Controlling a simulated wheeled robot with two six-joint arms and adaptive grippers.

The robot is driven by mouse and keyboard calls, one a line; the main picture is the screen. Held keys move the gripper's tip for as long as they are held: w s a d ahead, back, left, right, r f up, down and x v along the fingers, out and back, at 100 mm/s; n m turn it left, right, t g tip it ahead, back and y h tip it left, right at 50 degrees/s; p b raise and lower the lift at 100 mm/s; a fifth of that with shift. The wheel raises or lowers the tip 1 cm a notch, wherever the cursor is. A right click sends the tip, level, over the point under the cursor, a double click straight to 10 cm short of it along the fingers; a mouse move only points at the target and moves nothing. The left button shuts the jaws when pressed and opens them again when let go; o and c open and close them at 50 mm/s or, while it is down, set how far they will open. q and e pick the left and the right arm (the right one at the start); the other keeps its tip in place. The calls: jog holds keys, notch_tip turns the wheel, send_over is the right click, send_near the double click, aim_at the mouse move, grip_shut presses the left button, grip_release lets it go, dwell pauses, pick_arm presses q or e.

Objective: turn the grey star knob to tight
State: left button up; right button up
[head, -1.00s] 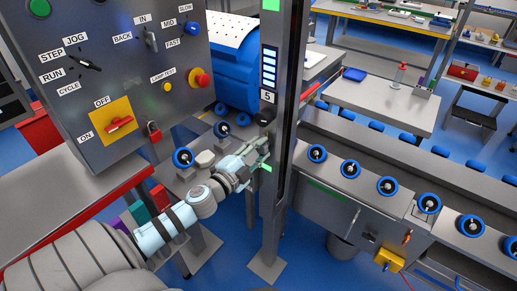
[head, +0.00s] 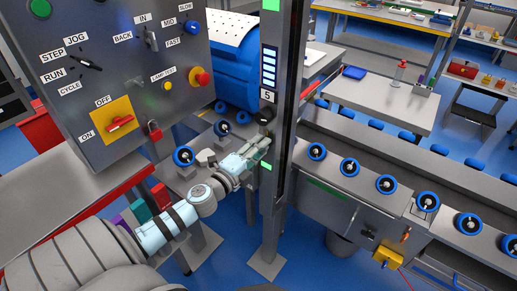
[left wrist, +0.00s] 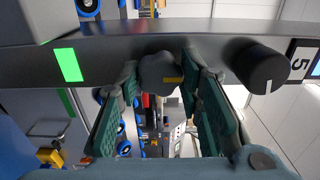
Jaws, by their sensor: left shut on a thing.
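The grey star knob (left wrist: 163,73) shows in the left wrist view on the dark post, with a small orange mark on its right side. My left gripper (left wrist: 160,80) has its green-padded fingers on both sides of the knob and is shut on it. In the head view my left gripper (head: 260,149) reaches the upright post (head: 272,200) below the number 5 label, and the star knob is hidden there behind the fingers. My right gripper is in neither view.
A black round knob (left wrist: 262,66) with a white line sits on the post close to the gripper; it also shows in the head view (head: 264,116). A control panel (head: 100,75) stands at left. A conveyor with blue-rimmed rollers (head: 386,185) runs at right.

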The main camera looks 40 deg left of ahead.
pick_arm(q)
jog(key=shift+f, duration=0.1)
jog(key=o, duration=1.2)
jog(key=shift+c, duration=0.2)
jog(key=shift+s, duration=0.15)
jog(key=s, duration=1.2)
jog(key=shift+d, duration=0.2)
jog(key=shift+a, duration=0.1)
